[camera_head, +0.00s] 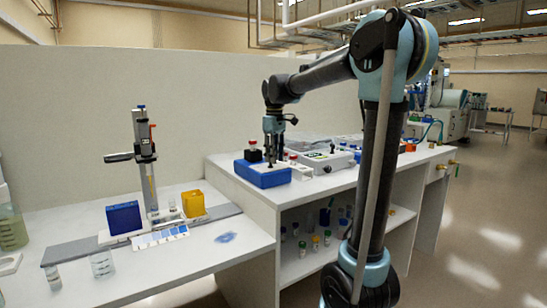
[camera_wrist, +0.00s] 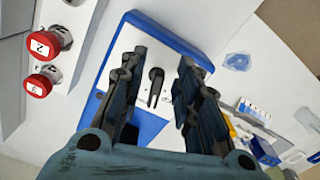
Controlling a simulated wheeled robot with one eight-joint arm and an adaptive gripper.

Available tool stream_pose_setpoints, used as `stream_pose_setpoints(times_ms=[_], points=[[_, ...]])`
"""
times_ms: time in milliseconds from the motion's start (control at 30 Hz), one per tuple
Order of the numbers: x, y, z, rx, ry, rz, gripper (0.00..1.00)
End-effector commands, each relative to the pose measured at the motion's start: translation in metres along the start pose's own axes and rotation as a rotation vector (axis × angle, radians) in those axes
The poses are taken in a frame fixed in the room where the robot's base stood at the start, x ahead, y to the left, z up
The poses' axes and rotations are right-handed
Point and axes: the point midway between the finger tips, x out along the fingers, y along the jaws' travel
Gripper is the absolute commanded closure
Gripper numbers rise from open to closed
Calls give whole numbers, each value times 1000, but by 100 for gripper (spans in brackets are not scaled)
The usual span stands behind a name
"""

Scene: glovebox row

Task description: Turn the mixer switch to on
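A blue box with a pale top panel, which looks like the mixer (camera_head: 262,177), stands on the near end of the raised white bench. It fills the middle of the wrist view (camera_wrist: 155,128). A small black lever switch (camera_wrist: 155,86) stands on its pale panel. My gripper (camera_wrist: 161,62) is above the panel with its two fingers apart, and the switch shows between them. I see no clear contact with the switch. In the head view my gripper (camera_head: 271,158) points down over the box; the switch cannot be made out there.
Red caps (camera_wrist: 43,45) marked with numbers are beside the box in the wrist view. A pale instrument (camera_head: 325,161) stands right of the box in the head view. The lower left bench holds a stand (camera_head: 146,160), a blue holder (camera_head: 123,217) and a yellow holder (camera_head: 193,203).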

Motion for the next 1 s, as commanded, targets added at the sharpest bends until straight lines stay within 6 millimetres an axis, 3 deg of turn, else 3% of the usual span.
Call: stream_pose_setpoints(times_ms=[67,200,633,1000], points=[[0,0,0,0,0,0,72],[0,0,0,0,0,0,100],[0,-2,-1,40,1,-2,100],[0,-6,-1,282,0,-1,100]])
